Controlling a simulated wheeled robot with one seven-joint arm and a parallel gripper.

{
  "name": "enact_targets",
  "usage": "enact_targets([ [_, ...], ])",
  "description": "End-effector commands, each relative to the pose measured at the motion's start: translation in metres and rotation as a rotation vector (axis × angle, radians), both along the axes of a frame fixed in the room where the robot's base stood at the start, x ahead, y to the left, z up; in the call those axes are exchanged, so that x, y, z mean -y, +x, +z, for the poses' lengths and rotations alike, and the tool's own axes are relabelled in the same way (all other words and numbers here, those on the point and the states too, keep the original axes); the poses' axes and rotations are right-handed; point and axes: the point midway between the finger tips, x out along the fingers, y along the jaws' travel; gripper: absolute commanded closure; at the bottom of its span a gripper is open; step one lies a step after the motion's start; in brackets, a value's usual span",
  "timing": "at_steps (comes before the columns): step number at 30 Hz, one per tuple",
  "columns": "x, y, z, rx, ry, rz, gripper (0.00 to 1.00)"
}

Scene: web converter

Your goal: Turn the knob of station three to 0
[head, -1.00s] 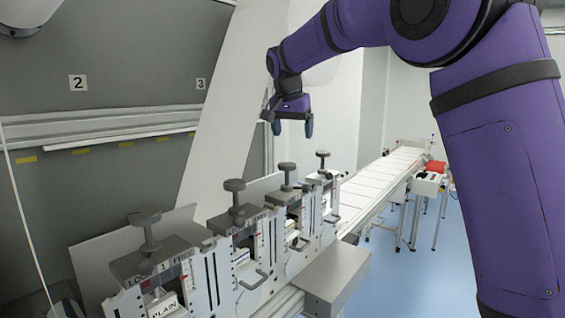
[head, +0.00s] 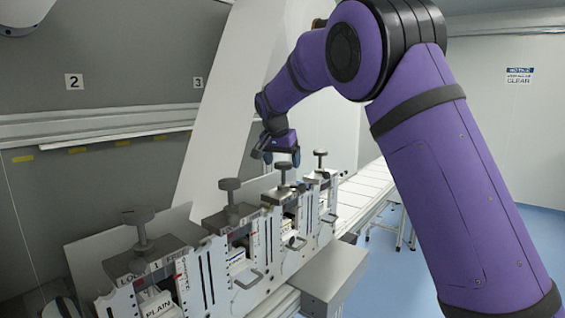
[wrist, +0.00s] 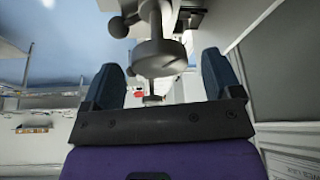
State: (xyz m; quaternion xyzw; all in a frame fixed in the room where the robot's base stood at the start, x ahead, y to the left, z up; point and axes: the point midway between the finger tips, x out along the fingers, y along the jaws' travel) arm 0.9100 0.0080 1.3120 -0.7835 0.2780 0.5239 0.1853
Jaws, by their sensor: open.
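A row of stations, each topped by a grey round knob on a stem, runs away from the front left. The third knob from the front (head: 284,167), which I take as station three's, stands upright just below my gripper (head: 282,158). In the wrist view, a grey knob (wrist: 160,58) appears between the two fingers of my gripper (wrist: 163,82), with a gap on each side. My gripper is open and holds nothing. I cannot tell how far the fingertips reach down around the knob. The station's scale is too small to read.
The nearer knobs (head: 229,186) and (head: 139,217) stand to the front left. The farthest knob (head: 320,155) is close to the right of my gripper. A slanted white panel (head: 215,120) rises behind. A grey box (head: 330,275) juts out in front.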

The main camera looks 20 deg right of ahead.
Motion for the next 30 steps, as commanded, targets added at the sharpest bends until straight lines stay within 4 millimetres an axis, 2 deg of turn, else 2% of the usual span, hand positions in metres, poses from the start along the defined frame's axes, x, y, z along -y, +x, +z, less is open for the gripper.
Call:
enact_targets([
  [12, 0.0019, 0.0023, -0.0071, 0.001, 0.001, 0.000, 0.16],
  [18, 0.0018, 0.0023, -0.0070, 0.001, 0.001, 0.000, 0.62],
  [19, 0.0018, 0.0023, -0.0070, 0.001, 0.001, 0.000, 0.65],
  [30, 0.0019, 0.0017, -0.0067, 0.000, 0.001, 0.056, 0.65],
])
